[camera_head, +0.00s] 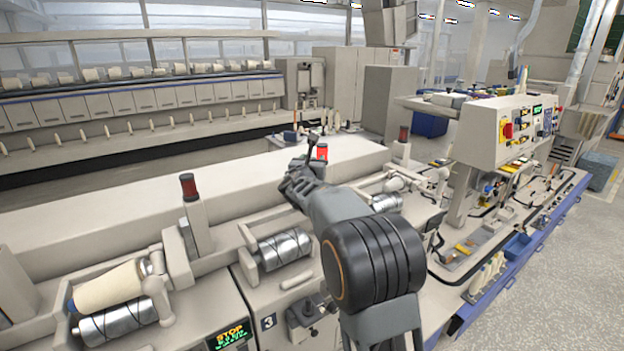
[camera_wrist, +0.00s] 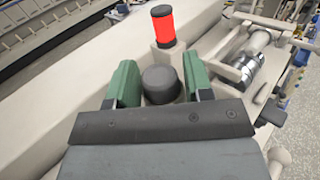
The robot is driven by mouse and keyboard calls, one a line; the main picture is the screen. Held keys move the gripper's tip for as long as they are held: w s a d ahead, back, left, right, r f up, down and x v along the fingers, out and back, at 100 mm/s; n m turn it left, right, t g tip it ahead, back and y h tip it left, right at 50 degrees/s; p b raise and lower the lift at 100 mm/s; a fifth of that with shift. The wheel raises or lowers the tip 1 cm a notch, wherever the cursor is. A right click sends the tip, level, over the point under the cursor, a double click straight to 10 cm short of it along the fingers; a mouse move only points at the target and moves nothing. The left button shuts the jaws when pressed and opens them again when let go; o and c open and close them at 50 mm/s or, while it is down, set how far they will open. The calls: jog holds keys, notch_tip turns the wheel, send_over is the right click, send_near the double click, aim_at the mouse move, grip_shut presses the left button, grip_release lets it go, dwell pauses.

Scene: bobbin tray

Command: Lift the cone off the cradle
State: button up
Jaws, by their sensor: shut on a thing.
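A cream cone (camera_head: 108,286) lies in a cradle (camera_head: 155,287) over a metal drum (camera_head: 118,323) at the lower left of the head view. My gripper (camera_head: 298,180) is well up and to the right of that cone, apart from it. In the wrist view my gripper (camera_wrist: 160,74) has its green fingers on either side of a dark, round-topped thing (camera_wrist: 161,88), and it is shut on it. I cannot tell what this thing is. Its lower part is hidden by the gripper body.
A lit red lamp (camera_wrist: 163,27) stands on a post just beyond the fingers; it also shows in the head view (camera_head: 322,152). A second, dark red lamp (camera_head: 189,187) stands left of my arm. A bare drum (camera_head: 285,249) is at the middle station. A control box (camera_head: 508,130) is at right.

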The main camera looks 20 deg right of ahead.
notch_tip(320, 180, up, 13)
jog(key=p, duration=0.4)
jog(key=shift+r, duration=0.2)
dwell(0.3)
